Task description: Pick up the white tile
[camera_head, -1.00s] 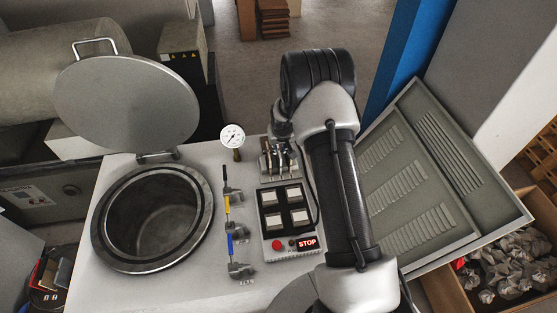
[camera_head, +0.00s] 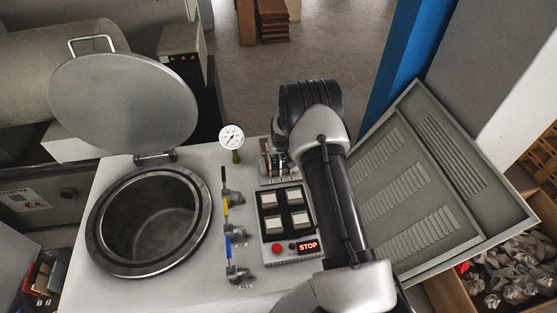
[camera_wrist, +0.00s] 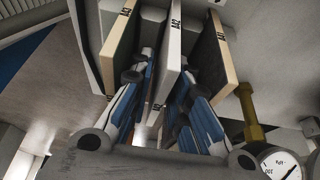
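In the wrist view, several upright tiles stand side by side in a row. The middle one, the white tile (camera_wrist: 168,48), has a pale edge marked A42. A cream-edged tile (camera_wrist: 121,45) stands to its left, and a dark-faced tile with a cream edge (camera_wrist: 212,60) to its right. My gripper (camera_wrist: 166,72) is open, with one blue, white and black finger on each side of the middle tile. A gap shows at the left finger; contact on the right is unclear. In the head view, my arm hides most of my gripper.
The grey bench top holds an open round pot (camera_head: 150,222) with a raised lid (camera_head: 122,105), a gauge (camera_head: 231,137), valves (camera_head: 228,235) and a control box with a lit STOP sign (camera_head: 308,245). A louvred panel (camera_head: 395,190) leans at the right, beside a scrap box (camera_head: 470,300).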

